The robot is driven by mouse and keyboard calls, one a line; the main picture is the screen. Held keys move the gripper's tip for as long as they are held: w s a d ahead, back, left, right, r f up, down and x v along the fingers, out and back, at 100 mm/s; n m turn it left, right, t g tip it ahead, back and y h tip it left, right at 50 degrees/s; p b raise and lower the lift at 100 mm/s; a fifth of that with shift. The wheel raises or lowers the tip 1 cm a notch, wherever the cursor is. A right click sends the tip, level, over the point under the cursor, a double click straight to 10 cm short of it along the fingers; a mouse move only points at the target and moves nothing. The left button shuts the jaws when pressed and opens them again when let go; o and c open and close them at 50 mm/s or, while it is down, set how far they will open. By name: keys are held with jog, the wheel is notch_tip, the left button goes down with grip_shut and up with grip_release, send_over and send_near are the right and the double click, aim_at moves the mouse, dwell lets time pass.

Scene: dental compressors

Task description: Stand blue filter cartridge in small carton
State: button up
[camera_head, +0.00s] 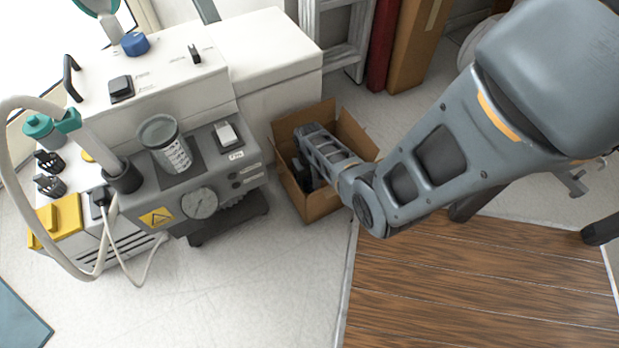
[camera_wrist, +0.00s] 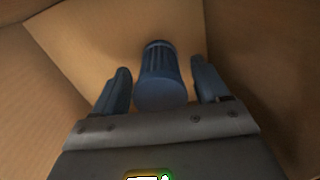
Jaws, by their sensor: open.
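The blue filter cartridge (camera_wrist: 160,78) is in the carton in the wrist view, a ribbed cylinder with a smooth round near end. It sits between the two fingers of my gripper (camera_wrist: 162,88), with a visible gap on each side. My gripper is open around it. In the head view my arm reaches down into the open small carton (camera_head: 322,205), and my gripper (camera_head: 303,172) is partly hidden inside. The cartridge cannot be made out in the head view. The wrist view shows the carton's brown inner walls (camera_wrist: 262,55) close around the fingers.
A ladder (camera_head: 340,35) and a tall cardboard box (camera_head: 415,45) stand behind. A wooden surface (camera_head: 470,285) lies at right front.

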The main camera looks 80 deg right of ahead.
notch_tip(320, 180, up, 12)
jog(key=p, duration=0.6)
jog(key=shift+p, duration=0.3)
